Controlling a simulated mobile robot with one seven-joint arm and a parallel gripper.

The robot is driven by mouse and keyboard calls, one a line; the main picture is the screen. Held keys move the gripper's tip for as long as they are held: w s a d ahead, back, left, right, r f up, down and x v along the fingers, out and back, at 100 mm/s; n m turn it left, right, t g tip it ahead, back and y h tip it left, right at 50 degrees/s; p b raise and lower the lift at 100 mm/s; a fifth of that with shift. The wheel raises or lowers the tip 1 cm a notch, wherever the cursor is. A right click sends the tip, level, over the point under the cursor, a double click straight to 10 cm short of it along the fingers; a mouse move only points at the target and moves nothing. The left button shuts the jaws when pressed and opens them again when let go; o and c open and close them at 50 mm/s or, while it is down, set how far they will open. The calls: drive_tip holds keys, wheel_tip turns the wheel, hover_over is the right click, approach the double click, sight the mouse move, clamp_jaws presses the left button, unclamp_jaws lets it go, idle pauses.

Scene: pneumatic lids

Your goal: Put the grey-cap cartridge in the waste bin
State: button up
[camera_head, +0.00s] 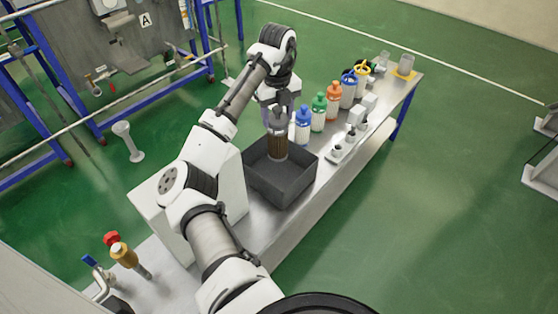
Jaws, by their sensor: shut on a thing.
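My gripper (277,112) is above the dark open box (286,189), which looks like the waste bin, on the metal bench. It points down and is shut on the grey-cap cartridge (277,147), a brown cylinder with a grey top. The cartridge hangs about upright over the bin's opening, near its back edge. Its lower end looks level with or just inside the rim; I cannot tell exactly how deep. The fingertips are small and partly merged with the grey cap.
Blue (302,125), green (319,112) and orange (333,99) capped bottles stand in a row right of the bin. Small grey fittings (343,151) lie in front of them. A white box (176,222) stands left of the bin. Valves (124,254) are at the lower left.

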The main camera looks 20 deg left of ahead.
wheel_tip(320, 180, down, 16)
idle(0.5)
drive_tip(key=shift+f, duration=0.2)
drive_tip(key=o, duration=1.6)
